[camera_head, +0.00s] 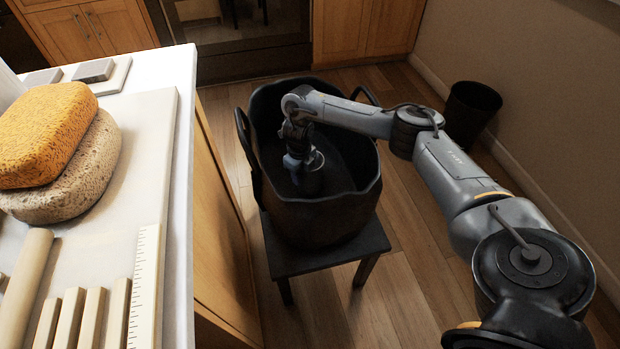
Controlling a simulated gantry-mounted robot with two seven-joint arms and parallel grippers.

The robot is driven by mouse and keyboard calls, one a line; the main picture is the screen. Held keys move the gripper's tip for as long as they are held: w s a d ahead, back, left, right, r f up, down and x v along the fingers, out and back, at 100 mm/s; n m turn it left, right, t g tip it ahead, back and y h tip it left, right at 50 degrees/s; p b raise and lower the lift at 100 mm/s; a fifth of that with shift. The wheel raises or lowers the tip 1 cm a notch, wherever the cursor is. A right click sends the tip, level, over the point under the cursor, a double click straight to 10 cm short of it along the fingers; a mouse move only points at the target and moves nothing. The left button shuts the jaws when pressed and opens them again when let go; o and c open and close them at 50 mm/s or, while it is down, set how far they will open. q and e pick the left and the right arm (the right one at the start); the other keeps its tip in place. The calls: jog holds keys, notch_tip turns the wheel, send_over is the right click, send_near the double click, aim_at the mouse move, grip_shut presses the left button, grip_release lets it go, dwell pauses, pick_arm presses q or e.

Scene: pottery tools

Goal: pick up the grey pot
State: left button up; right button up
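A large dark grey to black pot-like container (312,218) with a wavy rim and loop handles stands upright on a dark stool. My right gripper (303,168) reaches down inside it from above. A small grey, rounded piece (314,181) shows at the gripper's end, low inside the container. I cannot tell whether it is a separate small pot or part of my gripper. The fingertips are hidden in shadow, so I cannot tell whether they are open or shut. My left gripper is not in view.
A white counter (185,110) on the left holds an orange sponge (45,133), a porous beige block (75,180), several pale sticks and a ruler (144,285). The dark stool (320,262) stands on the wooden floor. A black bin (471,108) stands by the right wall.

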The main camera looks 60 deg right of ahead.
jog(key=shift+c, duration=0.3)
grip_shut()
dwell(1.1)
